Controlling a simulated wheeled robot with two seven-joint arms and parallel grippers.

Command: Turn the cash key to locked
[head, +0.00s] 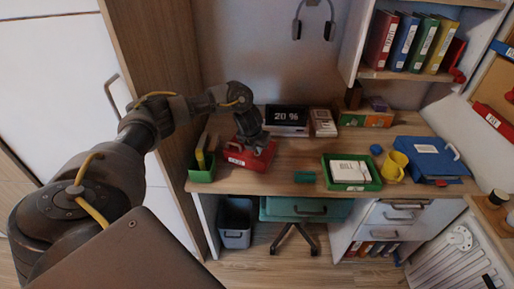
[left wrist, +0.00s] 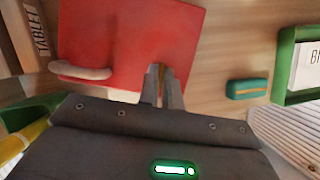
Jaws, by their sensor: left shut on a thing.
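The red cash box (head: 238,160) sits on the wooden desk at its left part, with a label on its front. My left gripper (head: 256,143) is over the box, coming from behind and above. In the left wrist view the red box (left wrist: 115,35) shows with a pale handle (left wrist: 82,71) along one edge. The fingers of my left gripper (left wrist: 162,75) are close together at the edge of the box, shut on a small brass-coloured piece, seemingly the cash key (left wrist: 157,71). The key is mostly hidden by the fingers, so its turn angle cannot be told. My right gripper is not in view.
A green holder (head: 201,172) stands left of the box. A small teal block (head: 305,177), a green tray (head: 366,185) and a yellow mug (head: 393,166) lie to the right. A "20 %" display (head: 287,117) stands behind.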

